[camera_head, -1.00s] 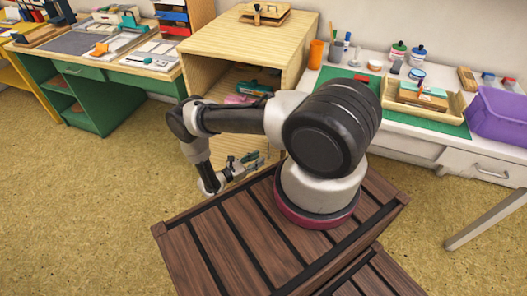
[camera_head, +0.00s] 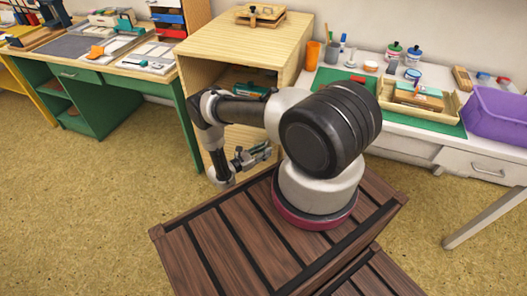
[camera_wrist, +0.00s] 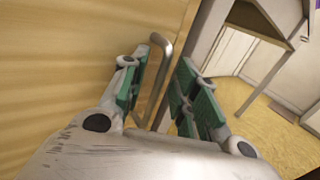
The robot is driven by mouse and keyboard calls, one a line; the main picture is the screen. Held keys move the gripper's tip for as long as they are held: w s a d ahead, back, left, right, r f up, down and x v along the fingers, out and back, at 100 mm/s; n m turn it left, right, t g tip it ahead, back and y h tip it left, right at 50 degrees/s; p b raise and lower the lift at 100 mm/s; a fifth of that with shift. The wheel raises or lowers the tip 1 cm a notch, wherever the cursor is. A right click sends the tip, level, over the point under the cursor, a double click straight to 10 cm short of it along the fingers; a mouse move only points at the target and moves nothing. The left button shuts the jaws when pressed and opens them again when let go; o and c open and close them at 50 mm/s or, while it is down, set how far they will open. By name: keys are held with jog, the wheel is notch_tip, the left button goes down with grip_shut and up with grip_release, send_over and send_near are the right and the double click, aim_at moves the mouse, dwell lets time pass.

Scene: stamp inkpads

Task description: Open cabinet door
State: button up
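The light wooden cabinet (camera_head: 228,42) stands in the middle of the head view, with an open shelf space in its upper part. Its door (camera_wrist: 70,50) fills the left of the wrist view as a pale wood panel. A grey metal bar handle (camera_wrist: 157,78) stands out from the door. My gripper (camera_wrist: 160,85) is open, with one green-padded finger on each side of the handle; I cannot tell whether either touches it. In the head view my gripper (camera_head: 262,152) is low in front of the cabinet, and my arm hides part of the front.
A white desk (camera_head: 418,148) with a green mat, a tray and a purple bin (camera_head: 495,112) stands at the right. A green-sided desk (camera_head: 92,97) stands at the left. Open floor (camera_head: 80,200) lies at the left. A wooden holder (camera_head: 262,14) sits on the cabinet.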

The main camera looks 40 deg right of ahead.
grip_shut()
jog(key=shift+a, duration=0.1)
